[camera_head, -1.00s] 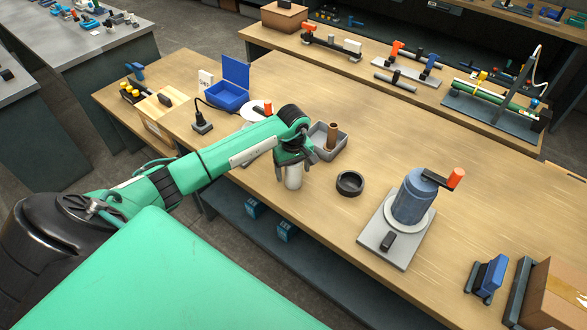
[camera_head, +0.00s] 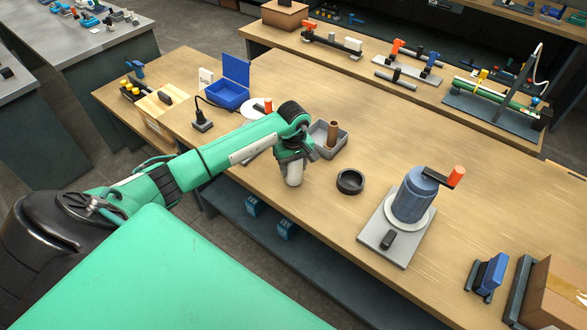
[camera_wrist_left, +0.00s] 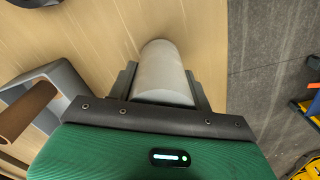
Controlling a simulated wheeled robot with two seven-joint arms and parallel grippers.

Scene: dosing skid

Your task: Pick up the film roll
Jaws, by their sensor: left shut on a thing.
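The film roll (camera_head: 294,176) is a pale grey-white cylinder near the front edge of the wooden bench. My left gripper (camera_head: 291,163) points down from above and is shut on it. In the left wrist view the roll (camera_wrist_left: 163,70) sits between the two dark fingers of the gripper (camera_wrist_left: 163,92), with its far end over the bench top. Its upper end is hidden by the gripper in the head view. I cannot tell whether its lower end touches the bench. My right gripper is not in view.
A grey open bin (camera_head: 328,147) with a brown tube (camera_head: 332,134) stands close behind the roll. A black ring (camera_head: 350,182) lies to its right. A blue cranked device (camera_head: 412,195) stands further right.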

